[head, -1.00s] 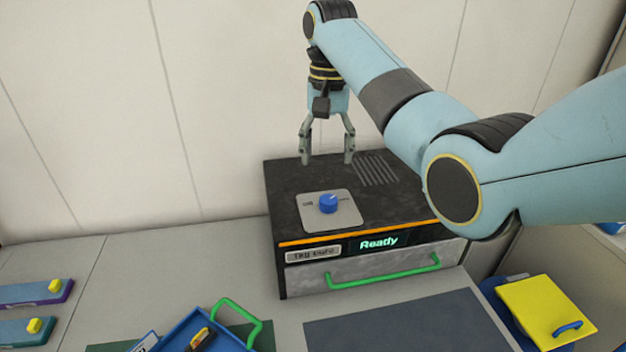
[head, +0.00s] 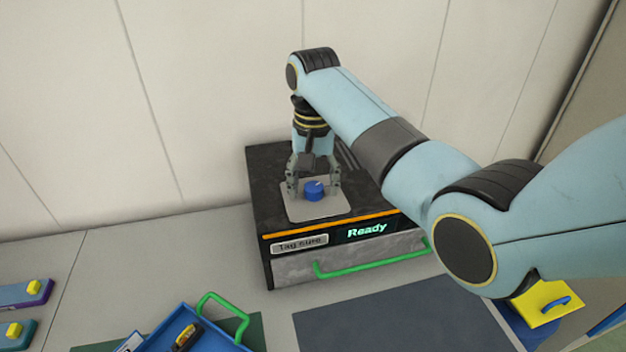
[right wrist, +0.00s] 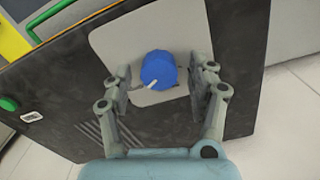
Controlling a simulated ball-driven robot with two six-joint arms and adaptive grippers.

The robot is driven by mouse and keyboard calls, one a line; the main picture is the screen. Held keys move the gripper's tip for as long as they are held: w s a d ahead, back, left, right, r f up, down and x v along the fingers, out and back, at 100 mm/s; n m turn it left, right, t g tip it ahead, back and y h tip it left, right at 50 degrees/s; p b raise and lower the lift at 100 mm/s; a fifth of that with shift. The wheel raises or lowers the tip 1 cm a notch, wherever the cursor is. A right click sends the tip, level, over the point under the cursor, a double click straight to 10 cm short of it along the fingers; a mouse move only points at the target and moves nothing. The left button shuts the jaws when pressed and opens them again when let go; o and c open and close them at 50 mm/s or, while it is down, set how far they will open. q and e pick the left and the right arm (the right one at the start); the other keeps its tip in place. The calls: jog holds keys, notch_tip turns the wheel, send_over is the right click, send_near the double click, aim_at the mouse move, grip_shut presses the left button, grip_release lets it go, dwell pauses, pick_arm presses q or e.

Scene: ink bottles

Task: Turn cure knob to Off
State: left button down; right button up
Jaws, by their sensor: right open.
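The blue cure knob (head: 314,190) sits on a light grey plate (head: 318,211) on top of the black cure box (head: 270,178). The box's display (head: 367,230) reads "Ready" in green. My right gripper (head: 314,195) points down at the plate, with its fingers apart on either side of the knob. In the right wrist view the knob (right wrist: 158,70) shows a white pointer mark toward its lower left. The fingers there (right wrist: 160,80) are open, with gaps between them and the knob. The left gripper is not in view.
The box front has a green drawer handle (head: 372,260). A blue tray (head: 160,338) with a green handle stands at the front left. Purple and teal pieces with yellow knobs lie at the far left. A yellow-lidded container (head: 540,303) stands at the right.

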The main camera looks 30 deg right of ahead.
jog(key=shift+c, duration=0.8)
jog(key=shift+s, duration=0.1)
jog(key=shift+c, duration=3.4)
jog(key=c, duration=0.3)
jog(key=shift+n, duration=1)
jog(key=n, duration=0.4)
jog(key=shift+a, duration=0.1)
jog(key=n, duration=1.1)
jog(key=shift+a, duration=0.1)
jog(key=n, duration=0.6)
jog(key=shift+n, duration=0.4)
jog(key=shift+s, duration=0.1)
